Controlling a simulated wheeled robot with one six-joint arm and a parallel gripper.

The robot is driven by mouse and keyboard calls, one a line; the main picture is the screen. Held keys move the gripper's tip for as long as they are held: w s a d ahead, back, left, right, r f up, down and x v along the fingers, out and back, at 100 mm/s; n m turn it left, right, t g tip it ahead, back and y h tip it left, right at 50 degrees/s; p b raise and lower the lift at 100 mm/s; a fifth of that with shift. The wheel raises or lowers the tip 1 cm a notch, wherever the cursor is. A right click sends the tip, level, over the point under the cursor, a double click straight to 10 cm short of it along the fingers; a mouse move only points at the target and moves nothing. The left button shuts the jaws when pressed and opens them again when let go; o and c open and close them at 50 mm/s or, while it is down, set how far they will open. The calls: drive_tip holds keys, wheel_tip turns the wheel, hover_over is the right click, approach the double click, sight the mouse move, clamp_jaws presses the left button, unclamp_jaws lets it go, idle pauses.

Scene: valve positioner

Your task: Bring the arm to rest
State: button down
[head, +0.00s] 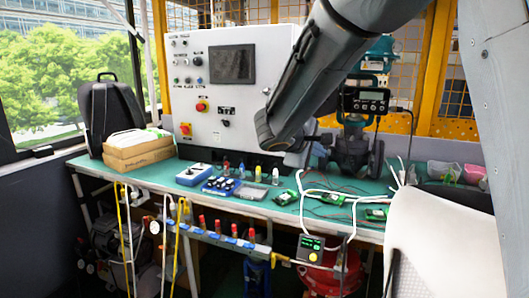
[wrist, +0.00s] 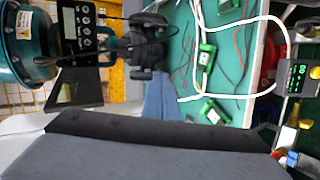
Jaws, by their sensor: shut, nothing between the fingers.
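My arm comes down from the upper right of the head view, in front of the bench and partly over the valve positioner. My gripper (wrist: 165,125) shows as a wide dark grey shape along the bottom of the wrist view. It is shut and empty; its separate fingertips cannot be made out. In the head view the arm hides its outline. The teal valve positioner (head: 373,99) with a display stands at the back of the bench. It fills the upper left of the wrist view (wrist: 84,28). I see no contact with it.
A small controller (head: 311,247) hangs at the front, beside hoses.

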drive_tip(key=s+d+f+m+g+p, duration=0.1)
drive_tip(key=s+d+f+g, duration=0.15)
drive_tip(key=s, duration=0.25)
drive_tip(key=s+d+f+m+g, duration=0.1)
drive_tip(key=s+d+f+g, duration=0.1)
drive_tip(key=s+d+f, duration=0.15)
drive_tip(key=s+a+f+m+g+y+p, duration=0.1)
drive_tip(key=s+f+m+y, duration=0.3)
drive_tip(key=s, duration=0.9)
drive_tip(key=s+a+f+m+g+y+p, duration=0.1)
drive_tip(key=s+f+m+g+y+p, duration=0.2)
drive_tip(key=s, duration=1)
drive_tip(key=shift+s+a+f+m+g+y+p, duration=0.3)
drive_tip(key=shift+a+f+m+g+y+p, duration=0.15)
drive_tip(key=shift+m+g, duration=0.3)
drive_tip(key=shift+d, duration=0.1)
